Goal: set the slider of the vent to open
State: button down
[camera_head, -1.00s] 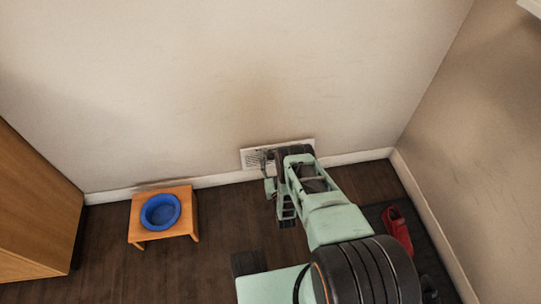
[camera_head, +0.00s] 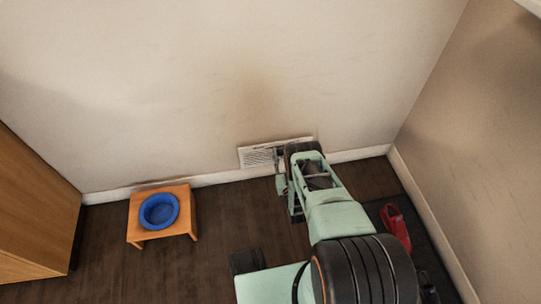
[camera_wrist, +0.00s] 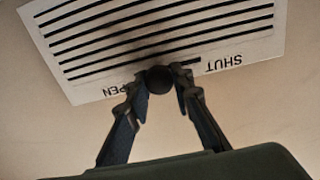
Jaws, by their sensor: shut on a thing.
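The white slatted vent (camera_head: 258,157) is low on the wall, just above the baseboard. In the wrist view the vent (camera_wrist: 72,77) fills the top, with "SHUT" lettered at right and "OPEN" at left, partly hidden by a finger. The dark round slider knob (camera_wrist: 160,79) lies between the two fingertips, nearer the "OPEN" lettering. Part of its slot shows between the knob and "SHUT". My gripper (camera_wrist: 160,88) is shut on the knob. In the head view my gripper (camera_head: 281,162) is at the vent's right half and hides part of it.
A blue bowl (camera_head: 159,211) sits in a small wooden stand (camera_head: 184,193) on the floor at left. A wooden cabinet (camera_head: 35,215) is at far left. A red object (camera_head: 395,226) lies on a dark mat at right, by the side wall. The floor between stand and arm is clear.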

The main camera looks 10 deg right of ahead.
jog(key=shift+w+d+r, duration=0.1)
jog(key=shift+d, duration=1.65)
jog(key=c, duration=1.7)
grip_release()
jog(key=shift+r, duration=4.95)
